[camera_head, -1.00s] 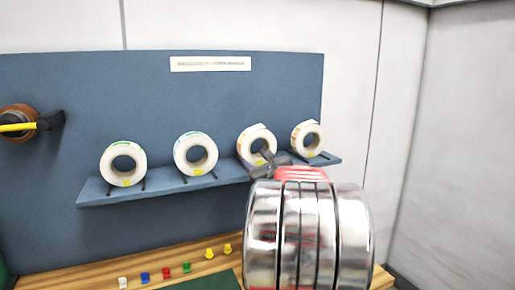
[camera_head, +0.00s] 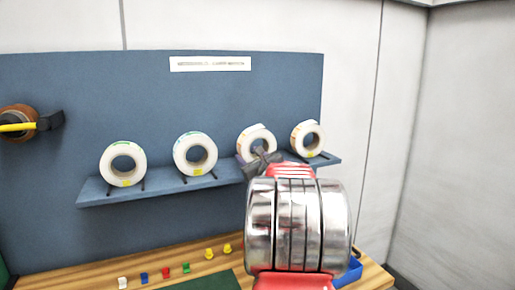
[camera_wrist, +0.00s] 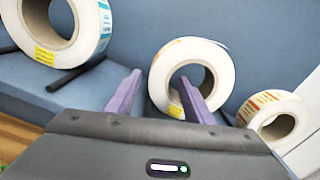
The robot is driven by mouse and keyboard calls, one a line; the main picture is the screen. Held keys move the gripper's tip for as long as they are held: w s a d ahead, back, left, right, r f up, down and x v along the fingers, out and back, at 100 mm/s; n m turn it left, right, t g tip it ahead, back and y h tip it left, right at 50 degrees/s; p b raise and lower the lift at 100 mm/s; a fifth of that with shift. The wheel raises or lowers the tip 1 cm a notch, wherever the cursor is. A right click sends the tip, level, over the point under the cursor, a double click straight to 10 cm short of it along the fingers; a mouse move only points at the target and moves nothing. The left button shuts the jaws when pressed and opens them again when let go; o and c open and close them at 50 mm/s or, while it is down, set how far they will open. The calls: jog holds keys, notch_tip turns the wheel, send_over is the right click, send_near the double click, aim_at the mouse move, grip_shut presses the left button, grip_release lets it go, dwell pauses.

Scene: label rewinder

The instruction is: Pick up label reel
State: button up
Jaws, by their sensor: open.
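Several white label reels stand upright in a row on a blue shelf (camera_head: 230,177). The third reel from the left (camera_head: 256,133) is partly hidden behind my gripper (camera_head: 258,160). In the wrist view this reel (camera_wrist: 222,58) is just ahead, with a yellow tag low on its face. My gripper's purple fingers (camera_wrist: 160,85) are apart and hold nothing. The left finger shows just left of the reel, and the right finger overlaps its hole, with the reel's left wall between them. Whether either finger touches the reel, I cannot tell.
Neighbouring reels stand close on the left (camera_wrist: 85,30) and right (camera_wrist: 275,115). Below is a wooden bench (camera_head: 185,252) with small coloured pieces and a blue bin (camera_head: 350,272). A brown roll (camera_head: 18,122) hangs on the blue panel at the left.

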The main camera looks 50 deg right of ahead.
jog(key=shift+c, duration=0.5)
grip_shut()
jog(key=shift+r, duration=0.1)
